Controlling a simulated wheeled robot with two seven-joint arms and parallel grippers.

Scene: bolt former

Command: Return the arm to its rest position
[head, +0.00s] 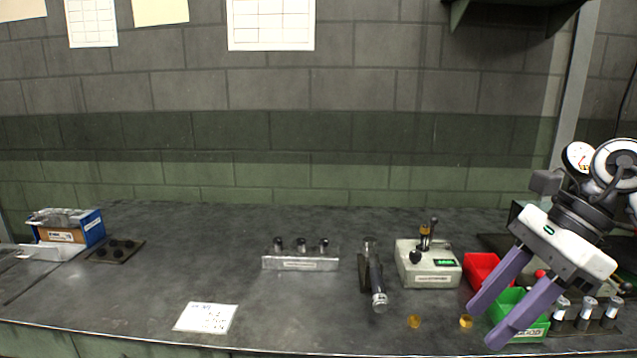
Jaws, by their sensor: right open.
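My right gripper (481,325) comes in from the right with its two purple fingers spread apart and nothing between them. Its fingers hang in front of the green bin (535,330) and the red bin (482,268) and hide parts of both. My left gripper is not in view.
A grey device with a lever (430,275), a dark cylindrical tool (376,280) and a metal block with several pegs (300,262) stand mid-bench. Two brass pieces (414,321) lie near the front. The left-centre bench is clear around a paper sheet (206,318).

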